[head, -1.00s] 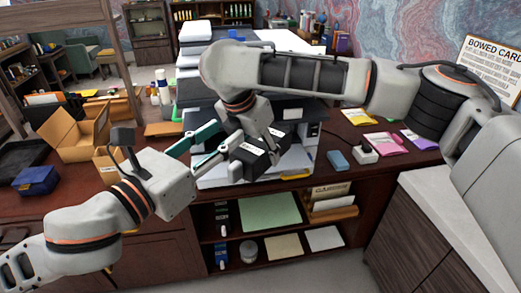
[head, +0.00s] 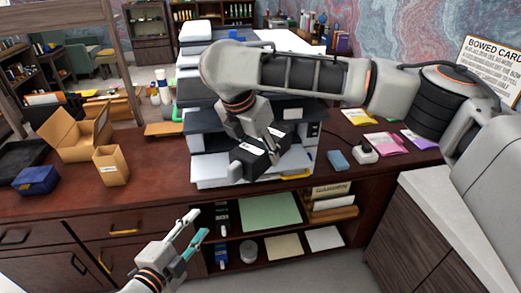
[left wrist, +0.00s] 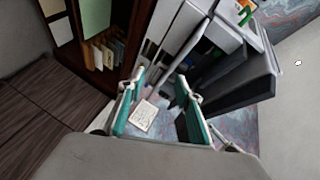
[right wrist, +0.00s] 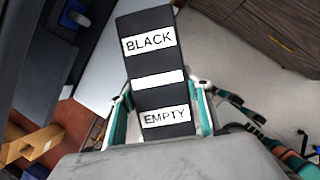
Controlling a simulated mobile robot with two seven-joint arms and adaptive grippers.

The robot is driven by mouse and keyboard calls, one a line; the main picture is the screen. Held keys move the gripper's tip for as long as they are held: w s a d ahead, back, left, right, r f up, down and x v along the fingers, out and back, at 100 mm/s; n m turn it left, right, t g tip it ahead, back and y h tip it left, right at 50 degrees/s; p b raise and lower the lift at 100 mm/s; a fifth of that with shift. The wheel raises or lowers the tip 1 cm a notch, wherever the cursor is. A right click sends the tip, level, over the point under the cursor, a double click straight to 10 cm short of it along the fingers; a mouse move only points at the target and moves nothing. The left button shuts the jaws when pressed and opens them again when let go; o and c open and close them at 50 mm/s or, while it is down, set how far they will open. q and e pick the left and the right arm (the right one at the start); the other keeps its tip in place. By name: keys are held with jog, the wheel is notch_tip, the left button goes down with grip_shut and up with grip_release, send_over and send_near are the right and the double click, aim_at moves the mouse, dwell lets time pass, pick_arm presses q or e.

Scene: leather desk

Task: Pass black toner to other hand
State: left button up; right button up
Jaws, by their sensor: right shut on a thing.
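The black toner (head: 250,163) is a long black box, held in front of the printer (head: 210,172). In the right wrist view the toner (right wrist: 158,62) shows white labels reading BLACK and EMPTY. My right gripper (right wrist: 165,98) is shut on it, with one teal finger on each side. My left gripper (head: 200,223) is low in front of the desk's drawers, below and left of the toner and apart from it. In the left wrist view its two teal fingers (left wrist: 160,95) stand apart with nothing gripped between them.
An open cardboard box (head: 75,140), a small brown carton (head: 111,166) and a blue box (head: 36,180) stand on the desk's left. A blue block (head: 338,160) and coloured packets (head: 386,143) lie right of the printer. The desk front (head: 120,205) left of the printer is clear.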

pick_arm(q)
jog(key=s+a+f+n+g+y, duration=0.2)
jog(key=s+a+f+n, duration=0.2)
jog(key=s+f+n, duration=0.3)
jog(key=s+a+f+n+g+y, duration=0.1)
jog(key=s+a+f+n, duration=0.4)
jog(key=s+f, duration=0.5)
notch_tip(320, 180, down, 7)
jog(key=shift+a+r+n+g+y, duration=0.2)
jog(key=shift+n+g+y, duration=0.25)
jog(key=shift+n, duration=0.75)
